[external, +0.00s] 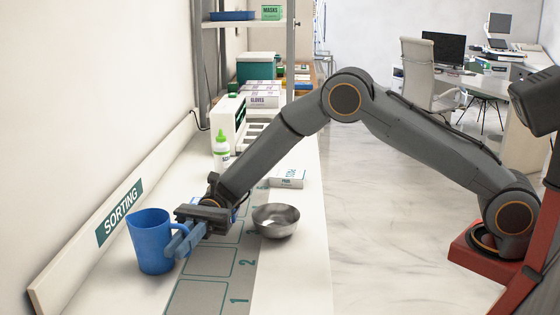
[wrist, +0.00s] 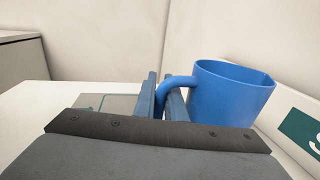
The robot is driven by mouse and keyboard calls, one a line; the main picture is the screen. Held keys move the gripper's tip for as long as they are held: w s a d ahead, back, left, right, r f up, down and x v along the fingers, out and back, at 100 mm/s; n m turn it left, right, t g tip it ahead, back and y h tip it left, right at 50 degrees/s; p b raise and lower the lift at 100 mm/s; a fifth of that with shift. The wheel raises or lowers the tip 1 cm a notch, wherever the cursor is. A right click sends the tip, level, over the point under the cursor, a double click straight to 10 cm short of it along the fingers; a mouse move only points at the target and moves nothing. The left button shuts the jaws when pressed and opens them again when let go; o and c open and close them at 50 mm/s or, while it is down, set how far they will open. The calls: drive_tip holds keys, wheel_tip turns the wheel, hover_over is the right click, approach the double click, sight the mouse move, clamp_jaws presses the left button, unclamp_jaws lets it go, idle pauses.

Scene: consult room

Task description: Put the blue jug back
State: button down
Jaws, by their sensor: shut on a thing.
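The blue jug (external: 151,243) is upright at the left of the counter, in front of the sorting sign. Its handle points right, toward my gripper (external: 181,245). My gripper is shut on the handle. In the wrist view the jug (wrist: 228,95) is right of my gripper (wrist: 162,95), and its handle passes between the two fingers. The jug's base appears to be at the counter top; I cannot tell whether it touches.
A steel bowl (external: 276,221) stands right of my gripper. A grey mat (external: 208,268) with numbered outlines runs along the counter. A bottle with a green cap (external: 221,152) and a small box (external: 288,178) stand farther back. A SORTING sign (external: 119,212) lines the wall.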

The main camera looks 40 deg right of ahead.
drive_tip(key=c, duration=1.8)
unclamp_jaws()
drive_tip(key=shift+r, duration=0.1)
drive_tip(key=b+v, duration=0.1)
drive_tip(key=v, duration=0.6)
drive_tip(key=shift+a, duration=0.1)
drive_tip(key=shift+w+d, duration=0.15)
drive_tip(key=shift+d, duration=0.15)
drive_tip(key=shift+d, duration=0.1)
